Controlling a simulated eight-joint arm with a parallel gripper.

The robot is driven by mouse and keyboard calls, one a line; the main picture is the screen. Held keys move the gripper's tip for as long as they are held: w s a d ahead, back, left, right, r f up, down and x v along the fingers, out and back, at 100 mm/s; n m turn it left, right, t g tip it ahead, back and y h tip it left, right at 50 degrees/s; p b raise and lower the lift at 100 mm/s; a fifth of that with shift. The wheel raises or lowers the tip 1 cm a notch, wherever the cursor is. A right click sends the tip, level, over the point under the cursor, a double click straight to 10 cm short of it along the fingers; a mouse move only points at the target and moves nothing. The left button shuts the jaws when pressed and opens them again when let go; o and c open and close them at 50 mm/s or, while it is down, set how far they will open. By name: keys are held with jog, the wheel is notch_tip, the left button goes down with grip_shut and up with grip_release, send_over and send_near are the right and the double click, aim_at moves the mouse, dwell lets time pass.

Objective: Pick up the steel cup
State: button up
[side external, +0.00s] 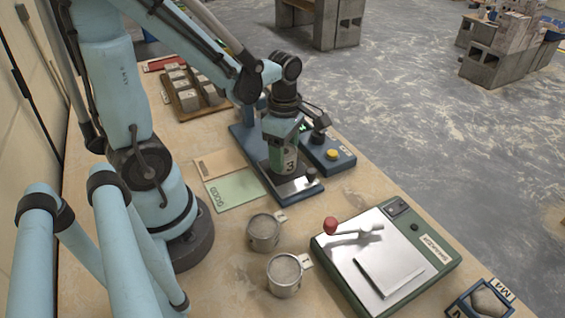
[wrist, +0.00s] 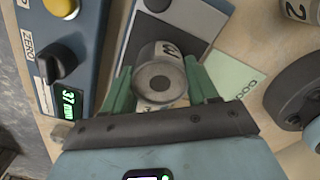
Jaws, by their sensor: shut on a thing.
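A round steel cup marked 3 (wrist: 162,72) sits between the green fingers of my gripper (wrist: 158,80) in the wrist view, with a grey disc-like top facing the camera. In the side external view my gripper (side external: 283,140) points down over the blue instrument base (side external: 300,190), around the cup (side external: 288,165), which is partly covered by the fingers. The jaws are shut on it. The cup looks upright; I cannot tell whether it touches the plate beneath.
Two more steel cups (side external: 263,232) (side external: 285,274) with grey fill stand nearer the camera. A green-edged metal plate device (side external: 375,262) with a red-knobbed lever is at right. A blue control box (side external: 328,156) stands beside the base. A green card (side external: 233,191) lies left.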

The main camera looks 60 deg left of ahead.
jog(key=shift+r, duration=0.15)
jog(key=shift+r, duration=0.55)
jog(key=r, duration=0.1)
jog(key=d+r, duration=0.1)
jog(key=r, duration=0.1)
jog(key=shift+s+d+r, duration=0.15)
jog(key=shift+s+r, duration=0.05)
jog(key=shift+s, duration=0.05)
jog(key=s+d+r, duration=0.3)
jog(key=d+r, duration=0.3)
jog(key=d, duration=0.3)
jog(key=s+a+f+n, duration=0.2)
jog(key=a+n, duration=0.1)
jog(key=a, duration=0.4)
jog(key=s+a+f+n, duration=0.2)
jog(key=a+f+n, duration=0.1)
jog(key=a, duration=0.4)
jog(key=s+a+f+n, duration=0.3)
jog(key=a, duration=0.3)
jog(key=shift+a+f, duration=0.2)
jog(key=shift+a, duration=0.2)
jog(key=shift+f, duration=2.05)
jog(key=shift+f, duration=0.1)
